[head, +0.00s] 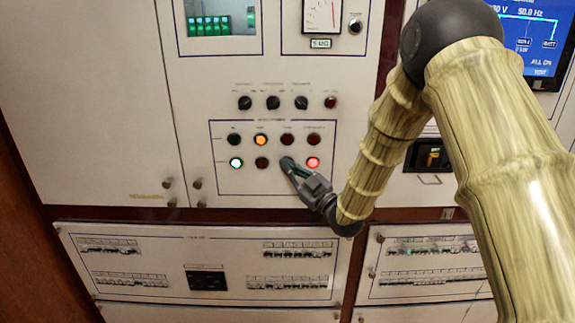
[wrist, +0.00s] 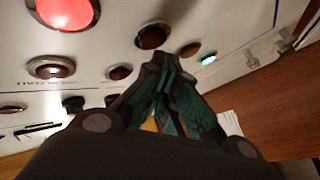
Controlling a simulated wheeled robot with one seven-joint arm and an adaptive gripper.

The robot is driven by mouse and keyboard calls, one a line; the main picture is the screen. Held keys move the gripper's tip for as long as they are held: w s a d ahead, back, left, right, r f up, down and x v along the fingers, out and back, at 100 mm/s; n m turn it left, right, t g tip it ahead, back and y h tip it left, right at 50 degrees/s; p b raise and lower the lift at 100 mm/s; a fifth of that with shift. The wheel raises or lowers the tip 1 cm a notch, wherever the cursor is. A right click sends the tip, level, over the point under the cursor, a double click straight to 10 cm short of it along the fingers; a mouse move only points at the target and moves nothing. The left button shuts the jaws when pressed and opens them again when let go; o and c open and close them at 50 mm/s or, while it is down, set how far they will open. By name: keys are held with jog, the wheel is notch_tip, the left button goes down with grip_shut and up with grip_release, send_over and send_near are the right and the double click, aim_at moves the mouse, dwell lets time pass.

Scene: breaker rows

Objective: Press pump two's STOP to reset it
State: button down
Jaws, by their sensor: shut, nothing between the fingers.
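A framed button group (head: 222,185) on the cabinet panel has two rows of round lamps and buttons; its labels are too small to read. In the lower row a green lamp (head: 236,163) and a red lamp (head: 313,163) are lit, with a dark red button (head: 261,162) between. My gripper (head: 287,164) is shut and empty, its tips covering the third spot of the lower row. In the wrist view a dark red button (wrist: 152,37) sits just beyond the fingertips (wrist: 160,62). I cannot tell whether they touch it.
The upper row has a lit orange lamp (head: 260,140) and a dark red button (head: 287,140) close above my fingers. Black knobs (head: 273,102) stand above the group. Breaker rows (head: 297,249) lie below. My arm covers the right side.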

jog(key=shift+w+b, duration=0.35)
jog(key=shift+w, duration=0.35)
dwell(0.9)
jog(key=shift+s, duration=0.85)
jog(key=shift+s+b, duration=0.6)
jog(key=shift+s, duration=1.9)
